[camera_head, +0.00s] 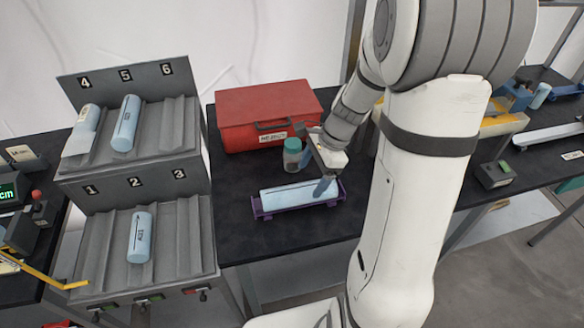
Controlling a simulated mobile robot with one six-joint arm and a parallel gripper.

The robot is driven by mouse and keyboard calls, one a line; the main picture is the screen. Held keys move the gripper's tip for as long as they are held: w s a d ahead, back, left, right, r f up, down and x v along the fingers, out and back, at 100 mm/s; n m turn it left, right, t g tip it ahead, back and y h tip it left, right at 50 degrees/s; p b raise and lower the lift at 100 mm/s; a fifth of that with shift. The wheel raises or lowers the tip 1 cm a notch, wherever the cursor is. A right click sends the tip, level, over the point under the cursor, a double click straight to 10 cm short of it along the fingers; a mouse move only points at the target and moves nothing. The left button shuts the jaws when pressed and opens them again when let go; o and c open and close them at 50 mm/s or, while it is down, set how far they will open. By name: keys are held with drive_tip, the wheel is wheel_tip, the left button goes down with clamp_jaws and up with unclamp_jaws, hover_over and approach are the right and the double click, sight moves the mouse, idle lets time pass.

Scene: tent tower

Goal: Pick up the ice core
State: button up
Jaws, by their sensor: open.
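A pale blue ice core (287,197) lies in a purple cradle (258,208) on the black table. My gripper (322,178) is over the right part of this core, pointing down, with its fingers apart. A fingertip shows against the core's right end; whether it touches is unclear. More pale blue cores are in the grey rack on the left: one in slot 2 (140,237), one in slot 5 (126,123), and one in slot 4 (86,120) with a whitish sheet or sleeve on it.
A red case (262,110) stands behind the cradle. A jar with a teal lid (292,154) stands close behind the core, left of my gripper. The grey numbered rack (188,240) borders the table on the left. Slots 1, 3 and 6 look empty. My arm hides the table's right part.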

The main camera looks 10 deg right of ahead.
sight(302, 187)
drive_tip(key=shift+w+d+f+m, duration=0.15)
drive_tip(key=shift+w+f+m, duration=0.05)
drive_tip(key=shift+m, duration=0.2)
drive_tip(key=shift+f, duration=0.3)
drive_tip(key=x, duration=0.3)
drive_tip(key=a+x, duration=0.1)
drive_tip(key=x, duration=0.3)
drive_tip(key=shift+p, duration=0.4)
drive_tip(key=shift+w, duration=0.1)
drive_tip(key=c, duration=1.5)
drive_tip(key=shift+o, duration=0.2)
